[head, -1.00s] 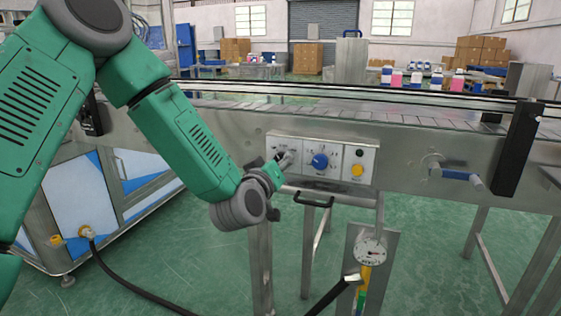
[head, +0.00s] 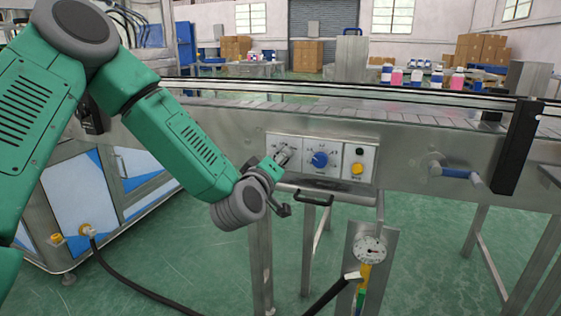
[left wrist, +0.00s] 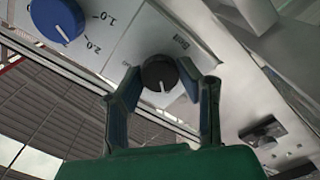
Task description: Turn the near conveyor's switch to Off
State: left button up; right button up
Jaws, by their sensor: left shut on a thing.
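The switch is a round black knob with a white index line; it shows in the left wrist view (left wrist: 159,73) on a light panel plate, its line pointing toward the bottom of that picture. My left gripper (left wrist: 163,88) has one finger on each side of the knob and is shut on it. In the head view my left gripper (head: 284,157) is at the left section of the control panel (head: 333,143) on the near conveyor (head: 410,150), and hides the knob there. My right gripper is not in view.
A blue dial (head: 320,160) sits just right of the gripper, with a yellow button (head: 357,169) beyond it. A black handle (head: 318,202) and a round gauge (head: 369,249) are below the panel. Bottles (head: 397,77) stand behind the belt.

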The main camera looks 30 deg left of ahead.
pick_arm(q)
jog(key=shift+a+f, duration=0.1)
jog(key=shift+a, duration=0.05)
jog(key=o, duration=1)
jog(key=shift+o, duration=0.7)
jog(key=shift+s, duration=0.1)
jog(key=v, duration=0.7)
jog(key=shift+s, duration=0.2)
jog(key=shift+f, duration=0.15)
